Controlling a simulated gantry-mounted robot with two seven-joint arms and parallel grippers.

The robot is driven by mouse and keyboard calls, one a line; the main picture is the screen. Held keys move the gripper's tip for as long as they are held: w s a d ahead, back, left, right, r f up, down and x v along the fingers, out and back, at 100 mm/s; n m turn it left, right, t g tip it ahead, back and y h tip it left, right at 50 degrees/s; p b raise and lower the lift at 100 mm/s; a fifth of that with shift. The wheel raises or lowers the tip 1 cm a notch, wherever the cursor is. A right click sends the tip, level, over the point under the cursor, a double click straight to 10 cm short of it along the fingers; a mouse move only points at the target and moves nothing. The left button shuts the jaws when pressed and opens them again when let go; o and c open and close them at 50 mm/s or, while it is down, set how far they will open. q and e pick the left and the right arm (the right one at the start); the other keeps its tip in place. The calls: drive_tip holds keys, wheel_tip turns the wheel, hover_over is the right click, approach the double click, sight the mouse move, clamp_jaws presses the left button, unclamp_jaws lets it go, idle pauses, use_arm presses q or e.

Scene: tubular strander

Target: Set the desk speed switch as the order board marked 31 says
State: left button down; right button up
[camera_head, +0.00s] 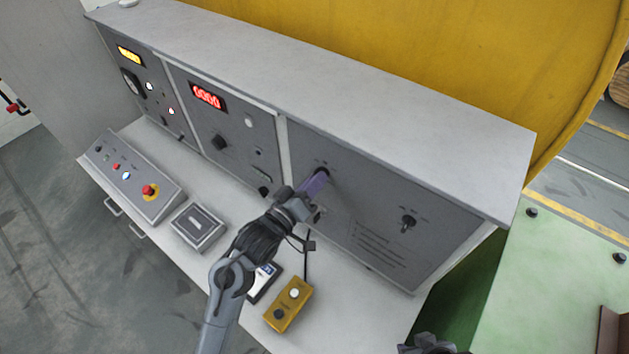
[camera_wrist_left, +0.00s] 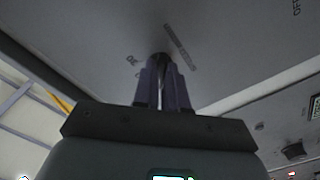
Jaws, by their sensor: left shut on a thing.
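My left gripper (camera_head: 316,184) is at the upper left of the right-hand panel of the grey desk (camera_head: 350,200). Its purple fingers are shut on a small dark switch knob. In the left wrist view the fingers (camera_wrist_left: 162,84) close around the dark knob (camera_wrist_left: 158,58), and short printed labels sit on the panel either side of it. The fingers hide most of the knob, so its setting cannot be read. Another dark rotary switch (camera_head: 408,222) is on the same panel, to the right. No board marked 31 can be made out. My right gripper's fingers are not visible.
A yellow box with two buttons (camera_head: 289,303) and a small card or device (camera_head: 264,281) lie on the ledge below my left arm. A control box with a red stop button (camera_head: 149,191) and a small grey box (camera_head: 198,228) are further left. A red display (camera_head: 207,96) is lit.

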use_arm(q)
drive_tip(key=shift+m, duration=0.3)
drive_tip(key=m, duration=1.6)
drive_tip(key=shift+m, duration=0.7)
drive_tip(key=c, duration=1.2)
unclamp_jaws()
